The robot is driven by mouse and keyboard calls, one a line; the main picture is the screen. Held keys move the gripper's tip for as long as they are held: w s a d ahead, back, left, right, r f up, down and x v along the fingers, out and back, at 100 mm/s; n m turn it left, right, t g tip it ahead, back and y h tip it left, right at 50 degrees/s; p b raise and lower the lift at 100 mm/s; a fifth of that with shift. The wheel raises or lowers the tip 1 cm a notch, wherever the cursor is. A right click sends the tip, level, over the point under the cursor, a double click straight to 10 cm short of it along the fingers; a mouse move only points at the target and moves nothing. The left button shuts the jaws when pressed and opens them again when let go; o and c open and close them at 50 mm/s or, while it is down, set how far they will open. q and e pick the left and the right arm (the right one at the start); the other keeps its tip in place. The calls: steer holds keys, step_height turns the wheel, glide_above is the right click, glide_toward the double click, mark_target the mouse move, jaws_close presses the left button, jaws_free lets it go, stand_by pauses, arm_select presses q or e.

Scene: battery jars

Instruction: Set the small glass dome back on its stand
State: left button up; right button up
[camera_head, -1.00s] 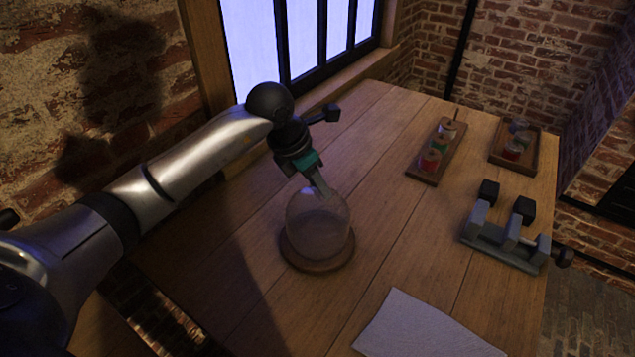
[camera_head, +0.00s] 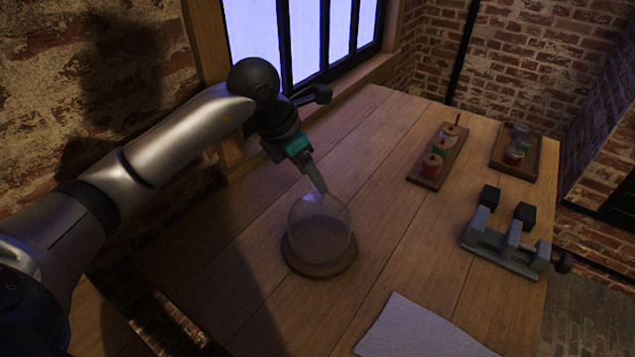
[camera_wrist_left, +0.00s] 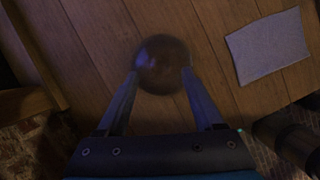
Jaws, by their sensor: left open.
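The small glass dome (camera_head: 319,222) stands upright on its round wooden stand (camera_head: 318,268), in the middle of the head view. Dome and stand also show in the left wrist view as a dark round shape (camera_wrist_left: 162,62) between the fingertips. My left gripper (camera_head: 319,184) is above the dome, its fingers pointing down at the dome's top. The fingers are open, with a gap between them in the left wrist view (camera_wrist_left: 161,80). I cannot tell whether a fingertip touches the glass. My right gripper is not in view.
A pale cloth (camera_head: 424,328) lies at the table's front. A wooden rack of colored spools (camera_head: 437,157), a second small tray with jars (camera_head: 515,150) and a grey metal device (camera_head: 506,240) stand to the right. The wooden table (camera_head: 390,225) is bare around the stand.

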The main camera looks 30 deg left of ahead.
arm_select(q)
steer(key=v, duration=0.6)
steer(key=shift+r+p, duration=0.2)
steer(key=shift+p, duration=0.1)
steer(key=shift+s, duration=0.1)
